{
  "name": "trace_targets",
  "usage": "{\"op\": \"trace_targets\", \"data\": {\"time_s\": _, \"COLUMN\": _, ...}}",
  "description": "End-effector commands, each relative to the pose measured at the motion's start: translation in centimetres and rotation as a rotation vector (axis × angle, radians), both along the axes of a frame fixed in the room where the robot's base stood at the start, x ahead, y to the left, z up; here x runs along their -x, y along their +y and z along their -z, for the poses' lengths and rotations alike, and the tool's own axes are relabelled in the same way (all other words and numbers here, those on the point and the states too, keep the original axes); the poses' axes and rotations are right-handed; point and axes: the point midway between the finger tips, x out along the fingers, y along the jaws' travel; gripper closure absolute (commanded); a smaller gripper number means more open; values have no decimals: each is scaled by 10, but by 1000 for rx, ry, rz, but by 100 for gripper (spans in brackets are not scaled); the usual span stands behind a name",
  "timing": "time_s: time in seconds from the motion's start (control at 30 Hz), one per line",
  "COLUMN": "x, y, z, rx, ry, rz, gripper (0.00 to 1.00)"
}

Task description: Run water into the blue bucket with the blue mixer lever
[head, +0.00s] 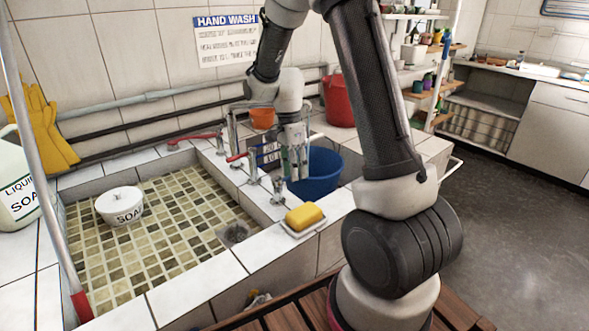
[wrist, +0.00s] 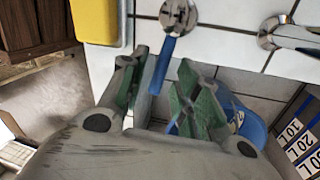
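The blue mixer lever (wrist: 164,62) sticks out from a chrome tap body (wrist: 178,14) in the wrist view. My gripper (wrist: 163,78) is open, its green-padded fingers on either side of the lever. The lever lies nearer the left finger; whether it touches is unclear. In the head view my gripper (head: 291,170) points down beside the near-left rim of the blue bucket (head: 325,178) and hides the lever. The bucket's inside is partly hidden; I cannot tell whether water runs. The bucket also shows below the fingers in the wrist view (wrist: 250,128).
A yellow sponge (head: 303,216) sits on a white dish near the taps. Red-levered taps (head: 238,157) stand to the left. The tiled basin (head: 165,215) holds a white soap pot (head: 120,206). A red bucket (head: 338,100) stands behind.

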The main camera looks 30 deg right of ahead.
Motion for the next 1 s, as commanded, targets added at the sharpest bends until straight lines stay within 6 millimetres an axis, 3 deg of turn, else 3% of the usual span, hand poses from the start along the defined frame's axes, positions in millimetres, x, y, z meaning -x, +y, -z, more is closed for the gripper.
{"op": "trace_targets", "data": {"time_s": 0.03, "x": 0, "y": 0, "z": 0, "rx": 0, "ry": 0, "rz": 0, "gripper": 81}}
{"op": "trace_targets", "data": {"time_s": 0.13, "x": 0, "y": 0, "z": 0, "rx": 0, "ry": 0, "rz": 0, "gripper": 99}}
{"op": "trace_targets", "data": {"time_s": 0.17, "x": 0, "y": 0, "z": 0, "rx": 0, "ry": 0, "rz": 0, "gripper": 100}}
{"op": "trace_targets", "data": {"time_s": 0.37, "x": 0, "y": 0, "z": 0, "rx": 0, "ry": 0, "rz": -5, "gripper": 100}}
{"op": "trace_targets", "data": {"time_s": 0.6, "x": -12, "y": 3, "z": 0, "rx": 0, "ry": 0, "rz": -198, "gripper": 100}}
{"op": "trace_targets", "data": {"time_s": 0.87, "x": -12, "y": 2, "z": -1, "rx": 0, "ry": -1, "rz": -208, "gripper": 100}}
{"op": "trace_targets", "data": {"time_s": 0.9, "x": -12, "y": 2, "z": -1, "rx": 0, "ry": -1, "rz": -208, "gripper": 80}}
{"op": "trace_targets", "data": {"time_s": 1.0, "x": -12, "y": 2, "z": -1, "rx": 0, "ry": -1, "rz": -207, "gripper": 66}}
